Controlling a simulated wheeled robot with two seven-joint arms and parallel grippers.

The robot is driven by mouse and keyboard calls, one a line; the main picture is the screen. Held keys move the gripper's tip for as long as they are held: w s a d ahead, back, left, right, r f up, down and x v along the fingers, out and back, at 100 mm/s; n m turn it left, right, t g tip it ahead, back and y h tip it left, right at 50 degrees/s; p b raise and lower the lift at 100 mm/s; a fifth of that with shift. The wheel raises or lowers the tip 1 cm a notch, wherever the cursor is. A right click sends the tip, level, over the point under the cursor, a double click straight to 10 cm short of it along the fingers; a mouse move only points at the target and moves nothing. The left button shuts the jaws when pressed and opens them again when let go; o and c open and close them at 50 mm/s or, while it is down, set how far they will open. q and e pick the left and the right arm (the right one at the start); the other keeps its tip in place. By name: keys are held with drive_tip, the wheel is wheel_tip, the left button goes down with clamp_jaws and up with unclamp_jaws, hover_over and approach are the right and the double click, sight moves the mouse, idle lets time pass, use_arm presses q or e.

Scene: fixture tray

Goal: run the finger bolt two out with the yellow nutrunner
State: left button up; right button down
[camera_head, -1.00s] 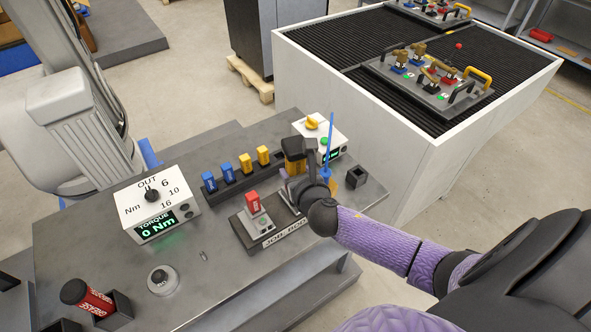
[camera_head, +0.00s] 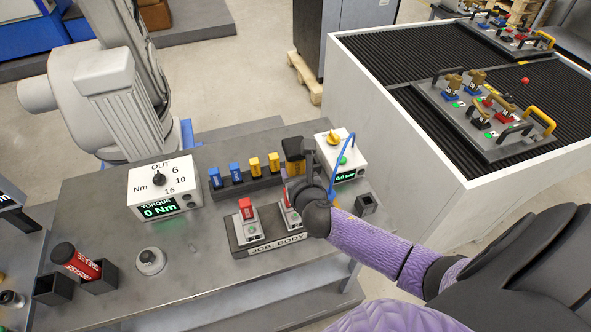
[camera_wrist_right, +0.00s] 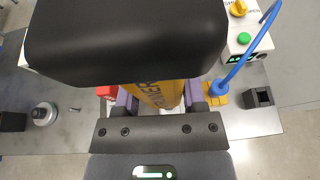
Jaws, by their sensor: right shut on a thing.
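The yellow nutrunner, with a black top (camera_head: 294,148), stands in my right gripper (camera_head: 300,182). In the right wrist view its yellow body (camera_wrist_right: 160,93) with dark lettering sits between my right gripper's fingers (camera_wrist_right: 160,108), and a large black part covers the upper picture. My right gripper is shut on it, over the bench beside the job box. Fixture trays with several coloured clamps lie on the ribbed table at the right; the nearer tray (camera_head: 478,138) is clear of my arm. I cannot tell which bolt is number two. My left gripper is out of view.
A dark job box (camera_head: 262,247) holds a red-topped unit (camera_head: 246,209). A torque box (camera_head: 163,190) reads 0 Nm. Yellow and blue pieces stand in a rack (camera_head: 245,186). A white box (camera_head: 350,165) has a blue hose (camera_head: 344,150).

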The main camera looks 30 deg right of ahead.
drive_tip(key=shift+f+b, duration=2.15)
drive_tip(key=shift+f, duration=0.85)
drive_tip(key=shift+p, duration=0.3)
drive_tip(key=shift+a+f, duration=0.1)
drive_tip(key=shift+f, duration=0.25)
drive_tip(key=shift+s, duration=0.2)
idle(0.5)
drive_tip(key=r+p, duration=0.6)
drive_tip(key=p, duration=0.1)
drive_tip(key=shift+w+r, duration=0.2)
drive_tip(key=shift+r, duration=0.05)
drive_tip(key=shift+f, duration=0.1)
